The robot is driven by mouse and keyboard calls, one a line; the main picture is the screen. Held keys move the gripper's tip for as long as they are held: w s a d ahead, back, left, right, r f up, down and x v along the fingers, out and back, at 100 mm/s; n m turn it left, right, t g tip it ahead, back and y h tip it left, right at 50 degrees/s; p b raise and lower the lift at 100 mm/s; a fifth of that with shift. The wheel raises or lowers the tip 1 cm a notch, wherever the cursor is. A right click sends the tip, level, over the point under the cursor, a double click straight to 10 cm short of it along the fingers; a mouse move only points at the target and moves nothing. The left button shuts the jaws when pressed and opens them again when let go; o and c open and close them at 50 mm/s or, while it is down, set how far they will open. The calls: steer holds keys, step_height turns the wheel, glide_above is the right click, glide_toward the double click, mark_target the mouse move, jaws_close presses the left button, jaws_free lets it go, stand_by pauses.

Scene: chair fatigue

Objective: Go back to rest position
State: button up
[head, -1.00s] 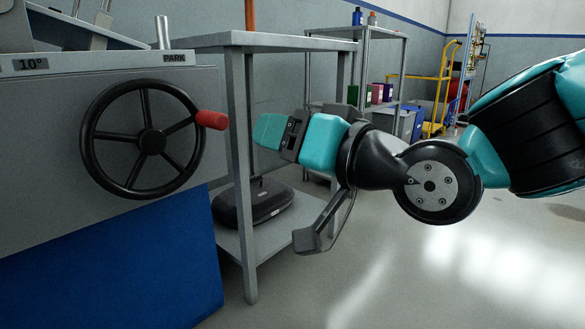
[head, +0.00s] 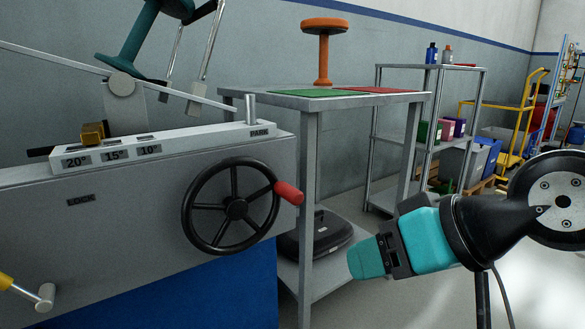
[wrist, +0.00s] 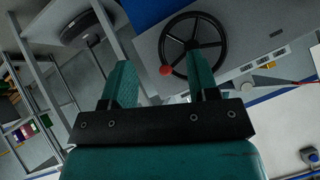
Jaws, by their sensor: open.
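My gripper (head: 362,262) is at the lower right of the head view, pointing left, in front of the metal table and apart from the handwheel. In the wrist view my gripper (wrist: 160,82) shows two teal fingers spread apart with nothing between them. The black handwheel (head: 236,208) with a red knob (head: 288,193) is on the grey machine to the left of my gripper. The handwheel also shows beyond the fingers in the wrist view (wrist: 193,42), upside down.
A metal table (head: 262,100) bears an orange stool-shaped piece (head: 325,26), a green mat (head: 300,93) and a red mat (head: 378,89). A black case (head: 318,232) lies on its lower shelf. The grey machine (head: 150,200) fills the left. Open floor shows at lower right.

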steer(key=s+d+r+n+g+h+p, duration=0.3)
steer(key=s+d+r+g+p, duration=0.1)
steer(key=s+r+g+p, duration=0.45)
step_height(320, 180, up, 35)
steer(key=t+p, duration=0.2)
steer(key=p, duration=3.4)
steer(key=shift+s+p, duration=0.15)
steer(key=shift+p, duration=0.2)
